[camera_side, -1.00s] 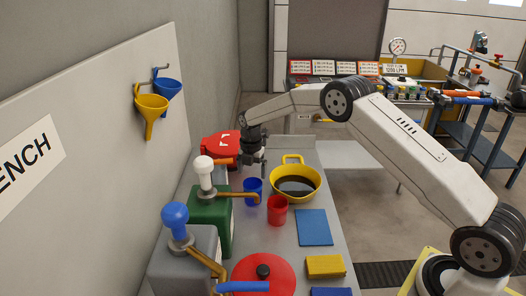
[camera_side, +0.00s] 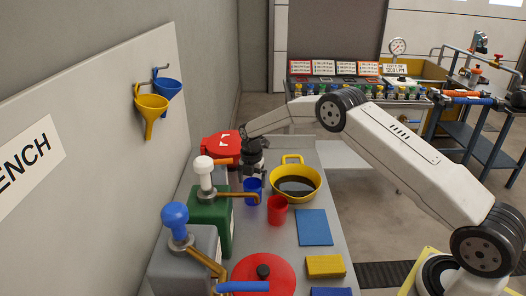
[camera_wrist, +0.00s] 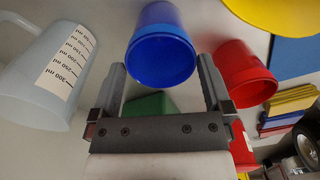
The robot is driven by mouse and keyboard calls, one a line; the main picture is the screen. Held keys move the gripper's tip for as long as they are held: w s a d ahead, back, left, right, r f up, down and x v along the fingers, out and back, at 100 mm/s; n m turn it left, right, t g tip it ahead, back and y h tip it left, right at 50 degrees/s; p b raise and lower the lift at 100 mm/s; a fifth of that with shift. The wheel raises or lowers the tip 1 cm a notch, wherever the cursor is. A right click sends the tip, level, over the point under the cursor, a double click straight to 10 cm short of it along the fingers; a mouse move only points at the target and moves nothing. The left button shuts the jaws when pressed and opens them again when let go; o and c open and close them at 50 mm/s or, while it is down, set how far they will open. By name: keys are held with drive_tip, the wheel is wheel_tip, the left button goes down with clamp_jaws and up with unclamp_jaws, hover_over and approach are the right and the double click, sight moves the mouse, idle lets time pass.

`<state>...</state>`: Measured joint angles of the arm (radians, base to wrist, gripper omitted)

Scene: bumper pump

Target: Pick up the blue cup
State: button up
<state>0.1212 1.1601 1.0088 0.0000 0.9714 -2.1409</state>
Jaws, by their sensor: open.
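The blue cup (camera_side: 253,188) stands on the bench between the green pump block and the yellow basin. In the wrist view the blue cup (camera_wrist: 160,50) is ahead of the jaws, its near end close to the gap between the fingertips. My gripper (camera_side: 251,173) is just behind and above the cup in the side view, its fingers partly hidden. In the wrist view my gripper (camera_wrist: 161,72) is open, with nothing held between its fingers. I cannot tell whether a finger touches the cup.
A red cup (camera_side: 277,210) stands close to the blue cup's right. A yellow basin (camera_side: 311,192) of dark liquid is behind it. The green pump block (camera_side: 212,220) and its spout are at left. A clear measuring jug (camera_wrist: 42,75) shows left in the wrist view.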

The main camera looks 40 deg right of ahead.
drive_tip(key=shift+f, duration=1.95)
drive_tip(key=c, duration=0.9)
drive_tip(key=shift+r, duration=0.2)
drive_tip(key=shift+r, duration=1.45)
drive_tip(key=shift+s+a+r, duration=0.2)
drive_tip(key=shift+s+r, duration=1.4)
drive_tip(key=shift+s, duration=0.7)
drive_tip(key=shift+s+a+r, duration=0.25)
drive_tip(key=shift+s+r, duration=1.4)
drive_tip(key=shift+s, duration=0.7)
drive_tip(key=shift+s+a+r, duration=0.2)
drive_tip(key=shift+s+r, duration=1.4)
drive_tip(key=shift+s, duration=0.7)
